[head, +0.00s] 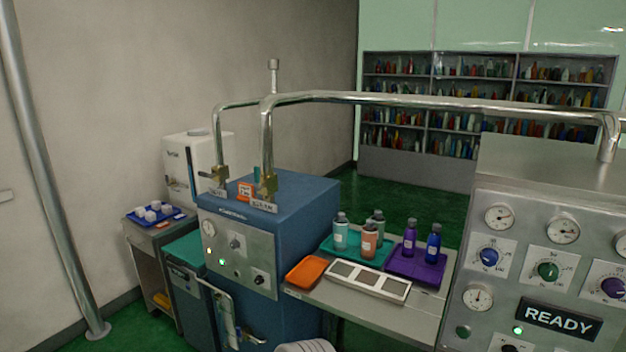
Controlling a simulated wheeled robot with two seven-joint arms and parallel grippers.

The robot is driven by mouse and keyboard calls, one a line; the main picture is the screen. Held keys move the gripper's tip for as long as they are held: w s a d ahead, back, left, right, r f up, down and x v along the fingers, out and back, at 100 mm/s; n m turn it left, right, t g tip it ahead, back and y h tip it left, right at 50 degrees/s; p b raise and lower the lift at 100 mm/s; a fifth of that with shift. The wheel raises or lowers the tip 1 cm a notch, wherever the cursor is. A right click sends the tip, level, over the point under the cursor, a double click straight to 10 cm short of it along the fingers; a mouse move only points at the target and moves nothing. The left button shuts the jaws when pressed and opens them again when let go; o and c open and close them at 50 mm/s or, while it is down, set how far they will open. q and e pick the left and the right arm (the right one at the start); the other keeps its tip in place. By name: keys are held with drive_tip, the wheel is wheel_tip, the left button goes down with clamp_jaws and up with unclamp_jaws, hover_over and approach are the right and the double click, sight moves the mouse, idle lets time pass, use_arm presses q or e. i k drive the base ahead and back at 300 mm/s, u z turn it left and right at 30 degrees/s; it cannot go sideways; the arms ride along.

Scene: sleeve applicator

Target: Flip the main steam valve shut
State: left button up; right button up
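A blue steam boiler (305,205) with a grey front panel stands left of centre. Two brass valves sit on its top at the foot of the steel pipes: a left valve (219,178) and a right valve (267,185). The left valve has a short lever (205,174) pointing left. A small teal upright piece (256,172) shows beside the right valve; I cannot tell if it is a handle. Each valve has a label plate, too small to read surely, so I cannot tell which is the main steam valve. Neither gripper is in view.
A steel pipe (430,102) runs from the boiler to the machine with the READY display (558,318) at right. Between them, a bench (400,315) holds a teal tray (345,250) and a purple tray (415,272) with bottles. A post (50,180) stands at left.

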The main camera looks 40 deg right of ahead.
sight(256, 170)
drive_tip(key=z, duration=0.8)
drive_tip(key=i, duration=0.75)
drive_tip(key=z, duration=0.25)
